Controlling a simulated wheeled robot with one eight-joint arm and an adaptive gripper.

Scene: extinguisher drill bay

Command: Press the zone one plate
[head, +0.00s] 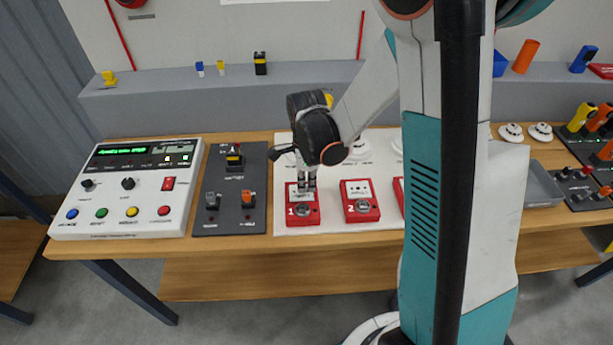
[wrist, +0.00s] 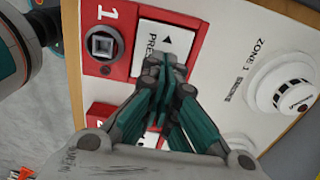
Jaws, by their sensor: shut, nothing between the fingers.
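The zone one call point is a red box (head: 291,216) marked 1 on the white board, with a white press plate (wrist: 170,42) and a square key socket (wrist: 102,43) beside it. My gripper (head: 307,188) points down over this box. In the wrist view my gripper (wrist: 168,72) is shut and empty, its fingertips at the lower edge of the white plate. The fingertips hide part of the plate. I cannot tell whether they touch it.
A second red call point (head: 360,209) marked 2 stands to the right, and a third is partly behind my arm. A dark switch panel (head: 227,222) and a white control panel (head: 110,215) lie left. A white smoke detector (wrist: 284,88) is beside the zone one box.

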